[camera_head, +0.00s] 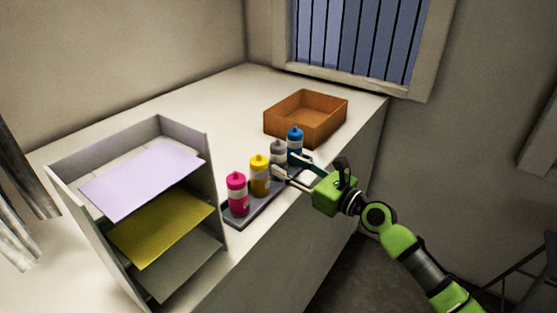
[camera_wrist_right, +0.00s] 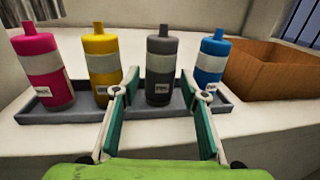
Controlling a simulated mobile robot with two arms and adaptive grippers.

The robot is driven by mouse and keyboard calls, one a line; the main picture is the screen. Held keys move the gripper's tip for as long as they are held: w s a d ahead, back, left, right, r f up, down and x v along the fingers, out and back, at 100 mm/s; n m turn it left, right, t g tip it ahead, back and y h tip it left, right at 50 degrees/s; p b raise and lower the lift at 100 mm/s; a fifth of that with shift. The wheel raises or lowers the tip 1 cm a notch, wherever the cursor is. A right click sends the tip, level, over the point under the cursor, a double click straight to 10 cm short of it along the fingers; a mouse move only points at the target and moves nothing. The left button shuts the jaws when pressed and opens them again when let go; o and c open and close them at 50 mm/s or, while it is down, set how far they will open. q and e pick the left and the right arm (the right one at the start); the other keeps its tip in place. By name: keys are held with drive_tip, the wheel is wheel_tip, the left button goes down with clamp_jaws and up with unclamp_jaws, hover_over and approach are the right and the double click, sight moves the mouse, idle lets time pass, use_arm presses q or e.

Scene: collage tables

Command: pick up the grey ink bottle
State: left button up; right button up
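The grey ink bottle (camera_head: 278,152) stands upright in a grey tray (camera_head: 239,219), between the yellow bottle (camera_head: 260,176) and the blue bottle (camera_head: 295,143). In the right wrist view the grey bottle (camera_wrist_right: 161,68) is centred ahead of my right gripper (camera_wrist_right: 161,94). My right gripper (camera_head: 289,165) is open, with its fingers spread to either side of the grey bottle's line. The fingertips appear close to the bottle's lower part; I cannot tell whether they touch it. The left gripper is not in view.
A pink bottle (camera_head: 237,195) stands at the tray's near end. An open brown box (camera_head: 306,117) sits behind the blue bottle. A shelf rack (camera_head: 207,150) with coloured sheets stands at left. The white counter (camera_head: 222,100) behind is mostly clear.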

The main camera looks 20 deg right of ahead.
sight(285, 162)
drive_tip(key=x, duration=0.4)
drive_tip(key=shift+w+r, duration=0.1)
drive_tip(key=shift+w, duration=0.05)
drive_tip(key=c, duration=1)
drive_tip(key=shift+o, duration=0.2)
drive_tip(key=shift+r, duration=0.15)
